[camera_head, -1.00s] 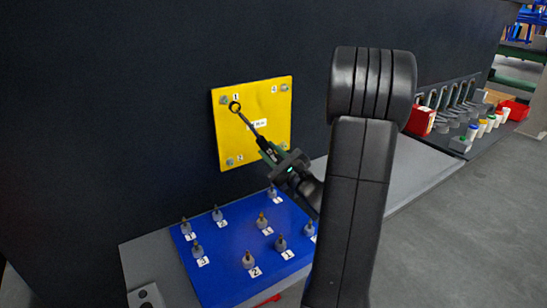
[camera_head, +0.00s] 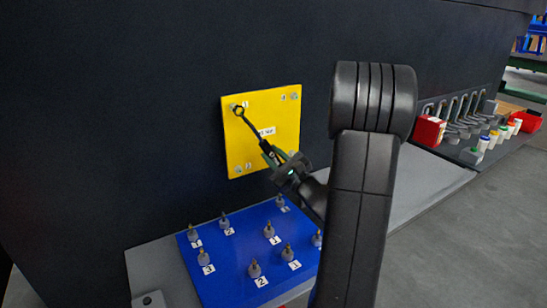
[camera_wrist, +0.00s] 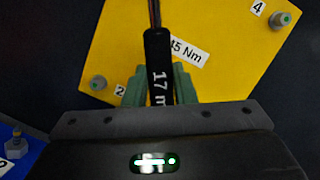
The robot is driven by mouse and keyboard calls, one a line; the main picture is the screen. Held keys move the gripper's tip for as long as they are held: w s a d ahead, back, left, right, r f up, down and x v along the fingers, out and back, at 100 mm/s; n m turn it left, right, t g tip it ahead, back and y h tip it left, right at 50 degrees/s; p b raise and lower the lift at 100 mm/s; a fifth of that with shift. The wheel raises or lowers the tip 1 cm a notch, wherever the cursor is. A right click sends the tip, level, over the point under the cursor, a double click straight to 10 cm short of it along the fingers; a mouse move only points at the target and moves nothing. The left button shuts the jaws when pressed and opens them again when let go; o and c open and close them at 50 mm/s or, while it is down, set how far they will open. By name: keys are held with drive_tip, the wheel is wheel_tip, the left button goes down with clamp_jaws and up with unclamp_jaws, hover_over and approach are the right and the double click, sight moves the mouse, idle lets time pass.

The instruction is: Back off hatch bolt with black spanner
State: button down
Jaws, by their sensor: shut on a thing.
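The yellow hatch plate (camera_head: 282,130) is on the dark wall, with numbered bolts at its corners and a torque label. My gripper (camera_head: 289,168) is shut on the black spanner (camera_head: 252,128) by its handle. The spanner points up and left, its ring end at or just beside bolt 1 (camera_head: 234,106); I cannot tell if it is seated. In the wrist view the spanner handle (camera_wrist: 158,70) reads "17 m" between the green jaws. Bolt 2 (camera_wrist: 98,83) and bolt 4 (camera_wrist: 280,20) show there; the ring end is out of that view.
A blue board (camera_head: 225,262) with several numbered bolts lies below the hatch on a grey ledge. The wall is close behind the hatch.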

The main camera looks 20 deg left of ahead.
drive_tip(key=shift+w+a, duration=0.1)
idle(0.3)
drive_tip(key=shift+w+a, duration=0.5)
drive_tip(key=shift+a, duration=0.2)
drive_tip(key=shift+w, duration=0.1)
drive_tip(key=shift+w+d+r+n+g+b, duration=0.4)
drive_tip(key=shift+w+d+r+n+b, duration=0.3)
drive_tip(key=shift+n, duration=0.6)
drive_tip(key=shift+w+d+r, duration=0.1)
drive_tip(key=shift+w+r, duration=0.1)
drive_tip(key=shift+w+d+r+n+g, duration=0.3)
drive_tip(key=shift+w+d+r+n, duration=0.1)
drive_tip(key=shift+r+n, duration=0.25)
drive_tip(key=shift+w+d+r+n+g, duration=0.3)
drive_tip(key=shift+w+r+n, duration=0.15)
drive_tip(key=shift+n, duration=0.3)
